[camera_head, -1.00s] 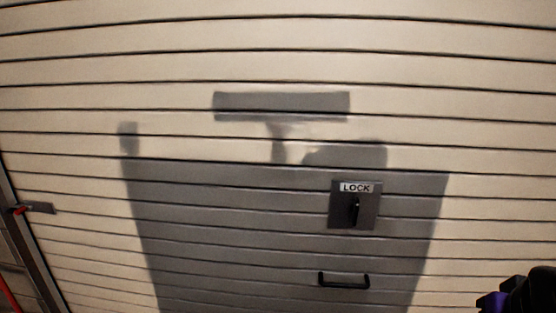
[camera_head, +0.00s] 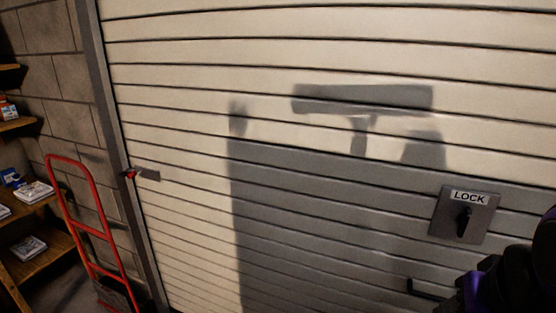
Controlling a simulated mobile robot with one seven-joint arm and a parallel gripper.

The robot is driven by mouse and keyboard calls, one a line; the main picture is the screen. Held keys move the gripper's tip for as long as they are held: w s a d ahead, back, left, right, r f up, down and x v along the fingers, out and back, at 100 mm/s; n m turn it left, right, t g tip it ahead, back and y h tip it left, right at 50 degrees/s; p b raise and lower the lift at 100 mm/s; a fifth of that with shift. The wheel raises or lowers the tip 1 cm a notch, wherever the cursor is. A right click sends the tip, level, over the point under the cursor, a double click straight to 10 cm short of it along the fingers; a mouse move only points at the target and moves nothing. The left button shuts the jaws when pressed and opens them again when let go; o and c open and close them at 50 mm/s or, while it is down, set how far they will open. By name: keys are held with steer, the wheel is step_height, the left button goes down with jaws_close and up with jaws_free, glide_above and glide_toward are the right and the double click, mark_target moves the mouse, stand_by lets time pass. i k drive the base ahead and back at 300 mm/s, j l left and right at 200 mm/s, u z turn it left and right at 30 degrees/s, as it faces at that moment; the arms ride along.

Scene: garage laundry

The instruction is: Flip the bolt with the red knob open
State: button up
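The bolt with the red knob (camera_head: 131,174) is at the left edge of the slatted roller door (camera_head: 180,90), by the door's side rail. A short grey bar (camera_head: 149,175) runs right from the red knob onto the door. It is too small to tell whether the bolt is drawn or thrown. Dark and purple parts of my arm show in the lower right corner, far from the bolt. My gripper's fingertips cannot be made out.
A lock plate marked LOCK (camera_head: 465,213) with a black handle is on the door at right. A black pull handle (camera_head: 424,290) is below it. A red hand truck (camera_head: 97,232) stands left of the door, beside wooden shelves (camera_head: 40,254) with boxes.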

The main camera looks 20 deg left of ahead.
mark_target(133, 173)
steer(key=u, duration=1.8)
steer(key=i+j, duration=0.25)
steer(key=i, duration=0.25)
steer(key=i+j+u, duration=0.1)
steer(key=i+j, duration=0.2)
steer(key=i, duration=0.15)
steer(key=i+j, duration=0.2)
steer(key=i, duration=0.3)
steer(key=i+j+u, duration=0.1)
steer(key=i+j, duration=0.15)
steer(key=i, duration=0.25)
steer(key=i+j, duration=0.15)
steer(key=i, duration=0.35)
steer(key=i+j+z, duration=0.2)
steer(key=k+l+u, duration=0.25)
steer(key=i+j, duration=0.05)
steer(key=j, duration=0.05)
